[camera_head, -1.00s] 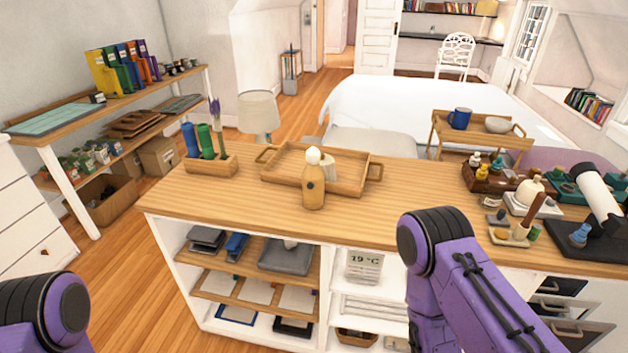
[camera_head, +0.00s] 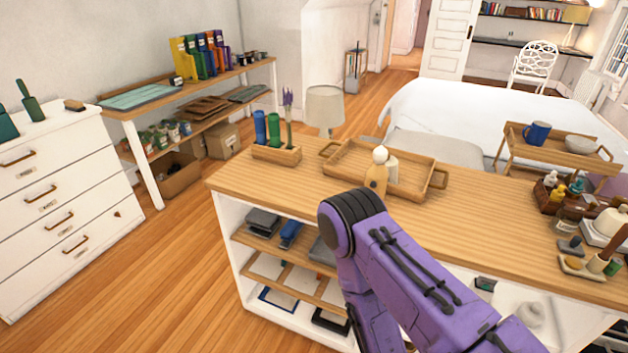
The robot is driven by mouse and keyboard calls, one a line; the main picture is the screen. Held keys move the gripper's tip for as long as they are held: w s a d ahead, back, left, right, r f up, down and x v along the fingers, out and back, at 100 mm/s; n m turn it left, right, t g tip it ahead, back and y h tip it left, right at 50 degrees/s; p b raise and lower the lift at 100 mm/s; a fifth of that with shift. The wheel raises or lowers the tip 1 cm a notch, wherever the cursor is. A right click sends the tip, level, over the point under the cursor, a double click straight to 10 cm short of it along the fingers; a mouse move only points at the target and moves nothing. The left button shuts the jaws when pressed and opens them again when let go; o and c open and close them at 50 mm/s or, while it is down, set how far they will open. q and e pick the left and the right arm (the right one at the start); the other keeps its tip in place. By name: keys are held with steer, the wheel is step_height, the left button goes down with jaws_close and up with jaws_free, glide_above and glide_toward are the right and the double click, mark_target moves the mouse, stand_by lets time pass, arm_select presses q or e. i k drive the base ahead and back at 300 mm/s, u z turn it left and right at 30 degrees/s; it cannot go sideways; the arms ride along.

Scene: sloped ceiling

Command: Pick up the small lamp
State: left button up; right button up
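A lamp with a pale grey shade (camera_head: 324,108) shows just behind the wooden counter (camera_head: 480,225); its lower part is hidden by the counter. A small wooden bottle-shaped object with a white ball on top (camera_head: 377,172) stands on the counter in front of a wooden tray (camera_head: 345,162); it could be a small lamp, but I cannot tell. My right arm's purple link rises in front of the counter and covers the lower part of this object. Neither of my grippers shows.
A wooden holder (camera_head: 277,154) with two bottles and a lavender stem sits at the counter's left end. A white dresser (camera_head: 60,200) stands at left, with a shelf table (camera_head: 190,95) behind. Open floor (camera_head: 165,270) lies between dresser and counter. Bottles and small items crowd the counter's right end.

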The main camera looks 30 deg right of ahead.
mark_target(378, 171)
steer(key=u, duration=0.05)
steer(key=i, duration=0.4)
steer(key=z, duration=2.3)
